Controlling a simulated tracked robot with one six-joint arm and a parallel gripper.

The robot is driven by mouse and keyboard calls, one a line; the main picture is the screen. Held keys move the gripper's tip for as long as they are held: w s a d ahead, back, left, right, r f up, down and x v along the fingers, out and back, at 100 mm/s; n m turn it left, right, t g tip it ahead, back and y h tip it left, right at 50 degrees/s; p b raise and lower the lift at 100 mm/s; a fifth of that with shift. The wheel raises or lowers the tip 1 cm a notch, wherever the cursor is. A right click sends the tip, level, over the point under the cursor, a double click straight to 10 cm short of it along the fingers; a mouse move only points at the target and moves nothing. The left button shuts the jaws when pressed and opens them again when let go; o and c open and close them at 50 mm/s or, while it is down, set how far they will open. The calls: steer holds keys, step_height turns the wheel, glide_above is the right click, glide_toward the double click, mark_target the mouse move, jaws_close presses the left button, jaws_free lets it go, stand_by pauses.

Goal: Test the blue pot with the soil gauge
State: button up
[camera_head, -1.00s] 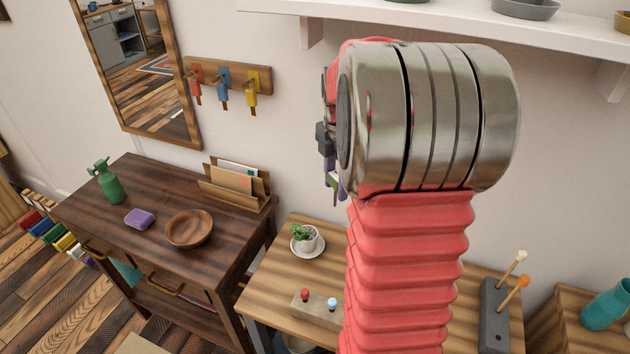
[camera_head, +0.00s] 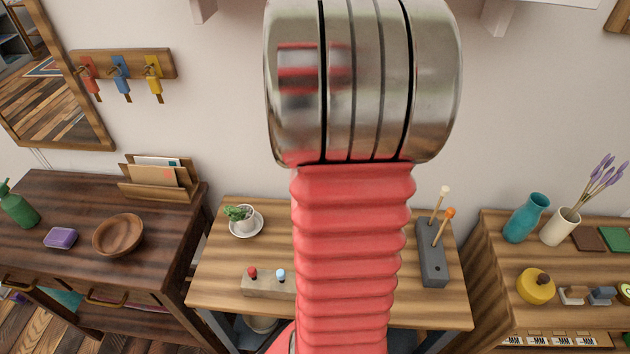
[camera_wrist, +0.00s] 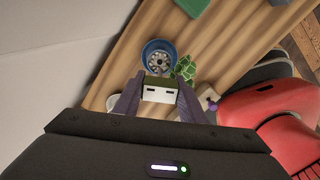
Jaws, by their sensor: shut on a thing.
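In the wrist view, my gripper (camera_wrist: 158,108) is shut on a small box with a green top and a pale face with two dark slots, which looks like the soil gauge (camera_wrist: 160,94). The blue pot (camera_wrist: 146,50) is just beyond it, round and seen from above, with a grey speckled filling. The gauge's far end overlaps the pot's near edge in the picture; I cannot tell whether they touch. Green leaves (camera_wrist: 185,69) show beside the pot. In the head view my arm hides the gripper, the gauge and the blue pot.
A white potted succulent (camera_head: 243,217) stands on a saucer at the left of the middle table (camera_head: 215,272). A block with red and light-blue knobs (camera_head: 262,285) is in front. A grey holder with two sticks (camera_head: 432,264) stands at the right. A shelf hangs above.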

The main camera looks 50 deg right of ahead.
steer(key=shift+f, duration=0.1)
steer(key=shift+f, duration=1.7)
steer(key=shift+f, duration=1.6)
stand_by(0.8)
steer(key=shift+r, duration=0.15)
steer(key=shift+r, duration=2.85)
